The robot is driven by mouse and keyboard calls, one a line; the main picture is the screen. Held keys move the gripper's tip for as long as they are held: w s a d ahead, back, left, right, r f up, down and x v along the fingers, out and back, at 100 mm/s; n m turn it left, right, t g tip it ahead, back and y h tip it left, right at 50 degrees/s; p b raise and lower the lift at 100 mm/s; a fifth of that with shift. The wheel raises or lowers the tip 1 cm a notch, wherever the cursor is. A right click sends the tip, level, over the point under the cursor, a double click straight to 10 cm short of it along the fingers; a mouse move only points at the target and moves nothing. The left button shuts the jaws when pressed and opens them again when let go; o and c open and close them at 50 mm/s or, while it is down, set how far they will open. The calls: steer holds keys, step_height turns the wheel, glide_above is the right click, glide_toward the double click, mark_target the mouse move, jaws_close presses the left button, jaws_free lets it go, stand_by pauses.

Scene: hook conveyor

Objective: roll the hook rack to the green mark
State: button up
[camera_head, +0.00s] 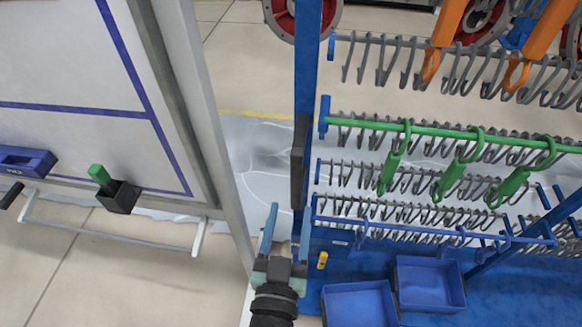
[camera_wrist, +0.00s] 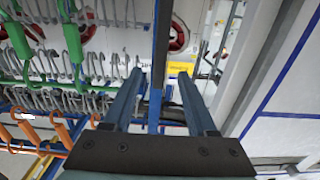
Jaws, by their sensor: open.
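The blue hook rack (camera_head: 308,70) stands right of centre in the head view, with rows of grey hooks and green and orange hangers. A dark pad (camera_head: 299,162) covers part of its near upright. My gripper (camera_head: 287,225) is open and empty, just below this pad. In the wrist view my gripper (camera_wrist: 158,80) has its two fingers spread, with the dark part of the upright (camera_wrist: 161,45) between and beyond the tips. I cannot tell whether they touch it. I see no green mark on the floor in either view.
Blue bins (camera_head: 428,283) sit on the rack's base. A yellow floor line (camera_head: 252,114) runs behind. Red reels (camera_head: 283,14) are at the back.

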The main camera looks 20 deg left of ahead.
mark_target(297, 179)
steer(key=x, duration=1)
steer(key=shift+f, duration=0.1)
jaws_close()
stand_by(1.2)
